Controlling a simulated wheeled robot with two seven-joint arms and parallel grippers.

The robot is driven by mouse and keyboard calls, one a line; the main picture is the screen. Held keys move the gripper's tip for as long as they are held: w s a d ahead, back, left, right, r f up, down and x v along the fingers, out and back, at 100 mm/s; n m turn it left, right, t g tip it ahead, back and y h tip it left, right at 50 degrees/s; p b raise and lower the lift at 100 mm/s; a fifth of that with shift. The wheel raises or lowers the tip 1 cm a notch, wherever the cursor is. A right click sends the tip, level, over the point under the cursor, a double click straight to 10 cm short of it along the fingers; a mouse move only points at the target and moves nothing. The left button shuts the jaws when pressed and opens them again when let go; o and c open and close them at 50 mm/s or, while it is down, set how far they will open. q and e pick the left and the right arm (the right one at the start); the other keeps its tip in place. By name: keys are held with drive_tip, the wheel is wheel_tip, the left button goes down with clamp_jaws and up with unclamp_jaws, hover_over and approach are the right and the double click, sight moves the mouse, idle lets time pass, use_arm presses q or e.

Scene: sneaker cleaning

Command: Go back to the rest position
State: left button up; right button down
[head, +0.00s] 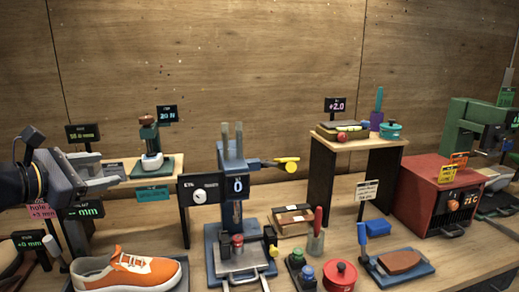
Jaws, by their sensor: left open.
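My left gripper (112,172) reaches in from the left edge. Its grey fingers point right and stand apart with nothing between them. It is in the air above the table, higher than an orange and white sneaker (150,272) and apart from it. My right gripper does not show.
A blue press (232,180) stands in the middle, with small shelves behind on both sides. A red box machine (437,195) and a green machine (474,128) stand at right. A red pot (340,275) and a blue tray (425,268) with a brown block are in front.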

use_arm(q)
drive_tip(key=s+d+f+m+g+y+p, duration=0.1)
drive_tip(key=s+d+f+m+g, duration=0.3)
drive_tip(key=s+f+m, duration=0.7)
drive_tip(key=s+d+f+m+g+y+p, duration=0.1)
drive_tip(key=s+d+f+m+g+p, duration=0.2)
drive_tip(key=s+d+f+m, duration=0.5)
drive_tip(key=s+f+m+g, duration=0.1)
drive_tip(key=s+f+m, duration=0.3)
drive_tip(key=s, duration=0.3)
drive_tip(key=shift+s+f+y, duration=0.25)
drive_tip(key=shift+s+y, duration=0.15)
